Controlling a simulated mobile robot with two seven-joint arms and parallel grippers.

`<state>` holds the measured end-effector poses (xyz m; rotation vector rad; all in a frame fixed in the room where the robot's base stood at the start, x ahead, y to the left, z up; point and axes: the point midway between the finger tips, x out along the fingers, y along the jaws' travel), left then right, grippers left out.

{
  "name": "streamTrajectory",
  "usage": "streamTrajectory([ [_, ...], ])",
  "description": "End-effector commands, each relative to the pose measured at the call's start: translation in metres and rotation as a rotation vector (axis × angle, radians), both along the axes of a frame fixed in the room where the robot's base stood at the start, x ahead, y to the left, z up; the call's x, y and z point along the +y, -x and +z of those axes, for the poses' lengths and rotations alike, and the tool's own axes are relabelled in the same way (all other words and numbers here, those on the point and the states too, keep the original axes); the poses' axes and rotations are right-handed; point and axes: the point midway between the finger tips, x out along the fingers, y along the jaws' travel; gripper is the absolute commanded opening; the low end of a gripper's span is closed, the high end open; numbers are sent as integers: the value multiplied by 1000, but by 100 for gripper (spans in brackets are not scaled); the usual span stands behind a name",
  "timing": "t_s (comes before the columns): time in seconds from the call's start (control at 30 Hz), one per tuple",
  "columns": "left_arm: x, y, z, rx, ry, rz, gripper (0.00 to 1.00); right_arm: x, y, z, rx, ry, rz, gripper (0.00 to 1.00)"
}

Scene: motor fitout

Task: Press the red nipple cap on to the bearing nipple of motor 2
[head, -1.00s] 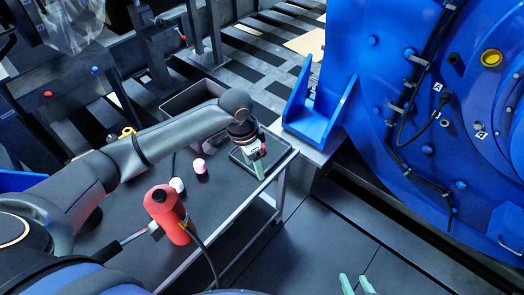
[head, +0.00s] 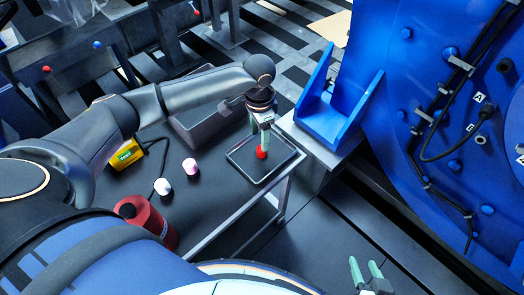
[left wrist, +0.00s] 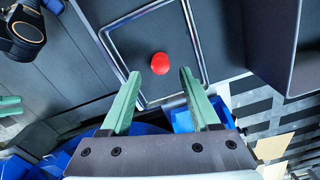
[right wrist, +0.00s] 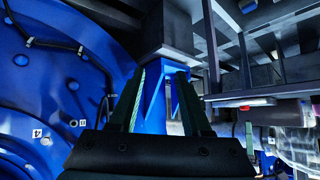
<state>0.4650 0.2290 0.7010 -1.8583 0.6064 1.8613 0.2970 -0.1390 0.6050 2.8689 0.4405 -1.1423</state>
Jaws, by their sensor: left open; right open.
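The red nipple cap (head: 261,153) lies in the shallow dark tray (head: 237,165) on the table. My left gripper (head: 266,143) points down over the tray, open, with its fingertips close to the cap. In the left wrist view the cap (left wrist: 160,63) sits just beyond the gap between the open fingers (left wrist: 160,76), apart from both. A big blue motor (head: 420,75) stands at the right; I cannot tell its number, and I cannot make out the bearing nipple. My right gripper (head: 366,272) is open and empty at the lower edge, over the floor; its fingers also show in the right wrist view (right wrist: 158,80).
A white cap (head: 162,187) and a pink cap (head: 190,167) stand on the table left of the tray. A red cylindrical tool (head: 148,222) and a yellow device (head: 125,153) are nearby. A grey bin (head: 205,125) lies behind; a blue bracket (head: 335,115) stands between table and motor.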

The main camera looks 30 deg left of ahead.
Motion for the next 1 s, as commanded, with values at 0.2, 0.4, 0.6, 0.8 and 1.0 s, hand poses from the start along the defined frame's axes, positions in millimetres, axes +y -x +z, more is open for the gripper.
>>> streamTrajectory([
  [0.2,-1,-1,-14,-1,1,-1,62,-2,-3,1,-14,2,-1,48],
  [0.4,-2,-4,-43,1,-1,-2,62,-3,-5,-8,-21,3,-3,48],
  [0.6,-2,-4,-60,-2,0,-2,62,-6,-3,-12,-12,9,-7,48],
  [0.8,-2,-4,-59,-2,0,-2,59,-7,0,-13,-5,9,-8,48],
  [1.0,-2,-4,-59,-2,0,-2,37,-6,1,-13,-6,8,-7,48],
])
